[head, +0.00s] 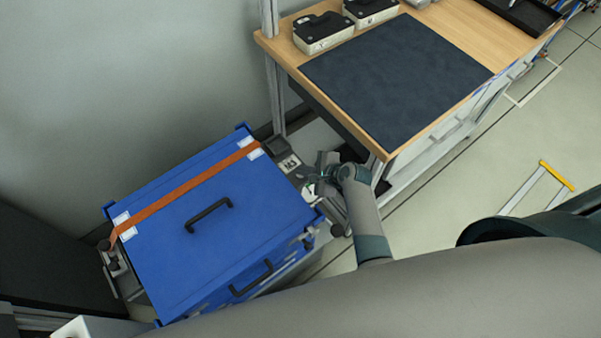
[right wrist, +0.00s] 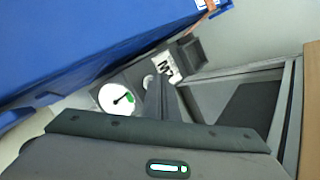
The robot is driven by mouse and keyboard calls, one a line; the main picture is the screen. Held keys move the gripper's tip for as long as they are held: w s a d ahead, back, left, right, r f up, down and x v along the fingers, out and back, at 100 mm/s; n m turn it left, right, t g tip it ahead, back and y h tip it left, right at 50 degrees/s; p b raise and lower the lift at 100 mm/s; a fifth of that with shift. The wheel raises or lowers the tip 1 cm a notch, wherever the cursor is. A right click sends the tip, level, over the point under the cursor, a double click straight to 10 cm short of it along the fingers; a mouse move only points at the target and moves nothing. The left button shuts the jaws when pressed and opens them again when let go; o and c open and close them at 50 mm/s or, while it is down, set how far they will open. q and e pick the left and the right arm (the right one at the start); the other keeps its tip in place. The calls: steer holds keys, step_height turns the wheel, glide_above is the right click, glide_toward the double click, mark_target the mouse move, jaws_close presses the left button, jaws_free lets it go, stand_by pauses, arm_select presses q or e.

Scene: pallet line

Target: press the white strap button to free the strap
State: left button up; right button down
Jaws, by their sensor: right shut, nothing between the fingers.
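A blue crate (head: 225,225) with black handles stands at the left of the head view, with an orange strap (head: 190,187) across its lid. Beside the crate is a grey fixture with a printed label (head: 290,163), which also shows in the right wrist view (right wrist: 165,67). A small white round button (right wrist: 148,80) sits between that label and a larger white dial (right wrist: 115,98) with a dark needle and a green mark. My right gripper (head: 309,175) is shut and empty, its tips (right wrist: 153,84) close by the button; contact cannot be told. In the head view the gripper hides the button. My left gripper is out of view.
A wooden workbench (head: 465,35) with a dark mat (head: 395,80) stands right of the crate, its corner near my right wrist. Black-and-white cases (head: 322,35) stand on it. A wall is behind the crate. Open floor lies at the right, with a yellow-topped frame (head: 556,176).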

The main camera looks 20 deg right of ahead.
steer(key=shift+f, duration=0.4)
stand_by(0.3)
steer(key=shift+r, duration=0.15)
steer(key=shift+r+p, duration=0.9)
steer(key=shift+p, duration=0.25)
step_height(320, 180, up, 5)
steer(key=p, duration=0.5)
steer(key=shift+p, duration=0.35)
steer(key=shift+s, duration=0.1)
